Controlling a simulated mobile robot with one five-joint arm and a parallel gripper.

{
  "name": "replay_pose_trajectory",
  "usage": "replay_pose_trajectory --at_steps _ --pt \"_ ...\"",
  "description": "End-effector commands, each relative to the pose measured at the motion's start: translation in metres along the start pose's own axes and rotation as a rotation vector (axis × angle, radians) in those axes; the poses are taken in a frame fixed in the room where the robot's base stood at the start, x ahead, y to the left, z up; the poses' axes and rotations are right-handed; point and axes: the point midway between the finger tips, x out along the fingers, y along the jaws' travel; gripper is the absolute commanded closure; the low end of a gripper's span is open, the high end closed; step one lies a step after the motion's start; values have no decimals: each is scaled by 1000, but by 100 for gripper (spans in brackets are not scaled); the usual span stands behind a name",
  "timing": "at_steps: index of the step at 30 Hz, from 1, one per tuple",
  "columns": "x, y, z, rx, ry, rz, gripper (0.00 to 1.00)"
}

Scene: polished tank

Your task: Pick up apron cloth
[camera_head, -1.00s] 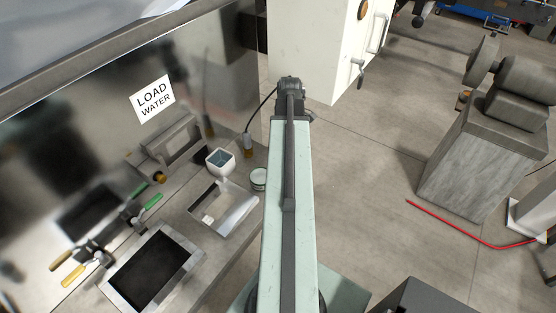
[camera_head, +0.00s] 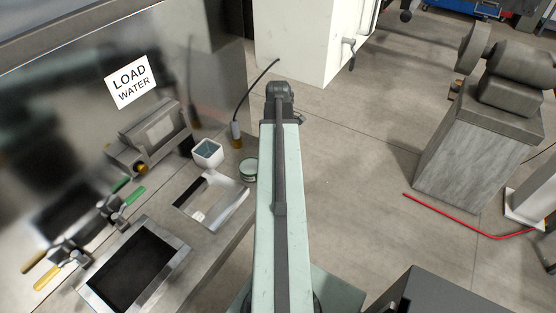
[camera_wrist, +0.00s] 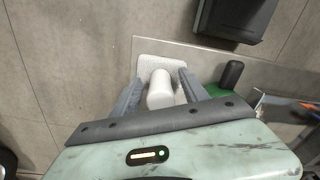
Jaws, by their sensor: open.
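My gripper (camera_wrist: 160,78) is open in the wrist view, with one grey finger on each side. Between and beyond the fingers are a pale, rough-textured flat piece (camera_wrist: 176,62) and a smooth white rounded form (camera_wrist: 160,92). I cannot tell whether either is the apron cloth, or whether the fingers touch them. No other thing is clearly recognisable as an apron cloth. In the head view my arm reaches away from the camera, and its fingers are hidden.
The metal bench at left holds a black-topped tray (camera_head: 132,268), a shallow metal pan (camera_head: 180,205), a white square cup (camera_head: 207,152) and a round tin (camera_head: 248,170). A white cabinet (camera_head: 300,45) stands ahead. A grinder (camera_head: 510,85) stands at right, with open floor between.

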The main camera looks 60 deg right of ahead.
Motion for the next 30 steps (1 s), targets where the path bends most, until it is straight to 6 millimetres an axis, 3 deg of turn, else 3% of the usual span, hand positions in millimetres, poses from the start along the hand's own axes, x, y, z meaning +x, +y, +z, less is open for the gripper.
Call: replay_pose_trajectory --at_steps 3,4,9,21,26,30 --pt "-2 0 0 0 0 0 48" --pt "-2 0 0 0 0 0 53" --pt "-2 0 0 1 0 0 100" --pt "-8 0 1 2 0 0 100" --pt "-30 0 1 2 0 0 100" --pt "-60 0 1 2 0 0 100"
